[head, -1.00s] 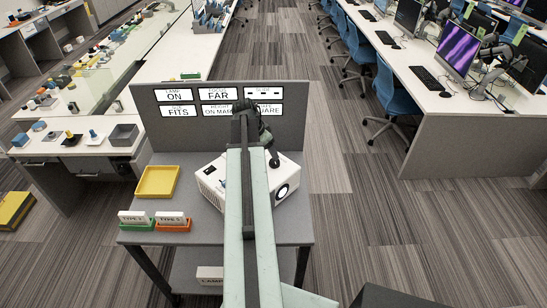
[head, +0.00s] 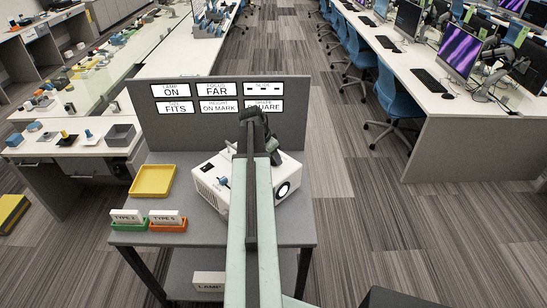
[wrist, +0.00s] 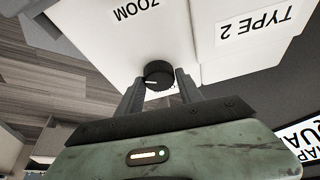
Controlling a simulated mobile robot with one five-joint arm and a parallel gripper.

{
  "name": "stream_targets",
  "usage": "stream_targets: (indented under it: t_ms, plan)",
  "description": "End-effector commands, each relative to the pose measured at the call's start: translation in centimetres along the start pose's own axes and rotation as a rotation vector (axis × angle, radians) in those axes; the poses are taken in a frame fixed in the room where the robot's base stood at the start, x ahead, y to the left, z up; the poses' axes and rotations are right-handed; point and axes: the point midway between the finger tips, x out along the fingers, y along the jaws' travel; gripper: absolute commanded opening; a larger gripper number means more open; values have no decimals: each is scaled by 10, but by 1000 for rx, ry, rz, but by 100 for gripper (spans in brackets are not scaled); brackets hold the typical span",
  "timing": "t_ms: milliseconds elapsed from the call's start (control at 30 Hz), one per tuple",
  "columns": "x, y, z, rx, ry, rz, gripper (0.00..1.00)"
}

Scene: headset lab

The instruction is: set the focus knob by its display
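The white projector (head: 212,170) stands on the grey table, its round lens (head: 283,190) to the right. The display tile for focus (head: 217,90) reads FAR. In the wrist view a black round knob (wrist: 158,74) with a white pointer line sits on a white face near the word ZOOM (wrist: 131,11). My gripper (wrist: 159,82) has its two fingers apart, one on each side of this knob. Small gaps seem to show, and I cannot tell whether either finger touches. My arm hides the knob in the head view. A small blue part (head: 224,182) shows on the projector; I cannot tell whether it is the focus knob.
A grey panel (head: 135,92) carrying several display tiles stands behind the projector. A yellow tray (head: 153,180) and two card holders, green (head: 130,226) and orange (head: 168,226), are on the left of the table. A TYPE 2 label (wrist: 255,27) is beside the knob.

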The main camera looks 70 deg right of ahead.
Motion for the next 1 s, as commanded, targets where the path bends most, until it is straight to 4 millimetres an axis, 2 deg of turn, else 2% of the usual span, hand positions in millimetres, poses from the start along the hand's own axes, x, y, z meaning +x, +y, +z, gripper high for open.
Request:
stream_targets:
  t_ms: [33,100,133,533,567,633,1000]
  plan:
    - [0,-1,0,0,0,-2,24]
    - [0,-1,0,0,1,-3,5]
    - [0,-1,0,0,1,-3,1]
    - [0,-2,0,-58,2,-29,1]
    - [0,-2,0,-58,2,-29,45]
    - [0,-2,0,-58,2,-29,63]
    - [-3,-1,0,-58,1,-26,63]
